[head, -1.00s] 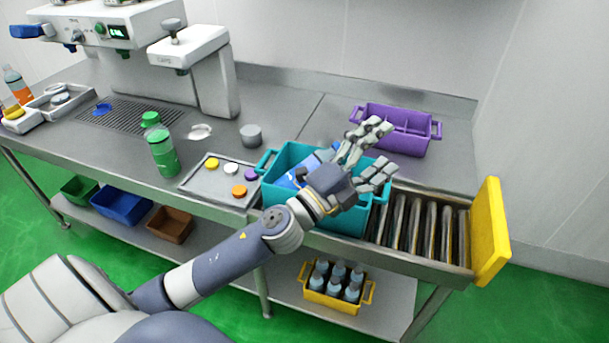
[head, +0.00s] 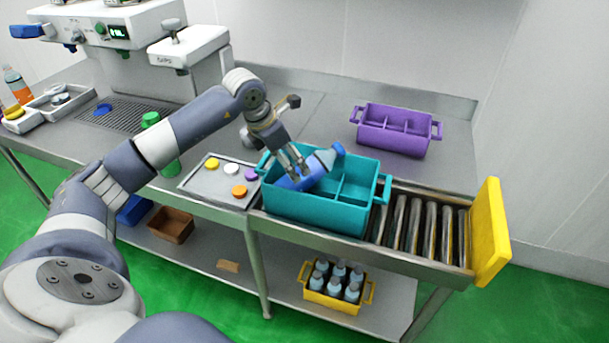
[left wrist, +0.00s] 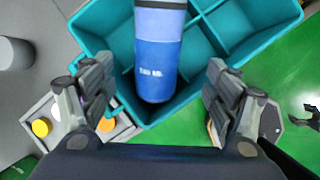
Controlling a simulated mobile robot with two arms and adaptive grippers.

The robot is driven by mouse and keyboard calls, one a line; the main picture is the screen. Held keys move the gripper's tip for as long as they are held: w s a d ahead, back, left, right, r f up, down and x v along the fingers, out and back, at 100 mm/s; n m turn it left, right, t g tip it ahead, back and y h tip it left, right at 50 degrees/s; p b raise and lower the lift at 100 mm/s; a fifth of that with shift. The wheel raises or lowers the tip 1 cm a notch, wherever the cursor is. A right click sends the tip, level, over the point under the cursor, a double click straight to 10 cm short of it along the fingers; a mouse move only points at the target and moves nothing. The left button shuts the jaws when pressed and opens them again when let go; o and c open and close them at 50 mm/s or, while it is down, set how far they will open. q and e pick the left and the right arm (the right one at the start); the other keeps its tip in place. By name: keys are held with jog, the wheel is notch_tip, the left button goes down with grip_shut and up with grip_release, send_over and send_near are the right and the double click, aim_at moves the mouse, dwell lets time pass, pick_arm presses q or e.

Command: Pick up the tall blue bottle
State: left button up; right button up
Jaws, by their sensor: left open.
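The tall blue bottle (head: 315,169) leans in the teal crate (head: 318,213), its upper end over the crate's back rim. In the left wrist view the bottle (left wrist: 158,70) comes down from the top edge, with its blue lower end towards me. My left gripper (head: 294,168) points down at the bottle in the head view, over the crate's left part. In the left wrist view its fingers (left wrist: 157,90) are spread wide, one on each side of the bottle, with gaps between. The bottle's far end is cut off there.
A tray (head: 210,184) with coloured caps is left of the teal crate. A purple crate (head: 392,139) stands behind it to the right. Rollers (head: 420,228) run right to a yellow plate (head: 491,233). A yellow crate (head: 330,301) of bottles is on the lower shelf.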

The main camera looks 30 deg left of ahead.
pick_arm(q)
jog(key=p+x, duration=0.1)
jog(key=x, duration=0.4)
jog(key=shift+a+f, duration=0.15)
jog(key=p+x, duration=0.1)
jog(key=x, duration=0.2)
jog(key=p+x, duration=0.1)
jog(key=shift+w+a+f+p, duration=0.1)
jog(key=shift+f+p, duration=0.2)
jog(key=shift+w+f, duration=0.15)
jog(key=shift+f, duration=0.2)
jog(key=c, duration=1.6)
jog(key=shift+r, duration=0.1)
jog(key=shift+c, duration=0.8)
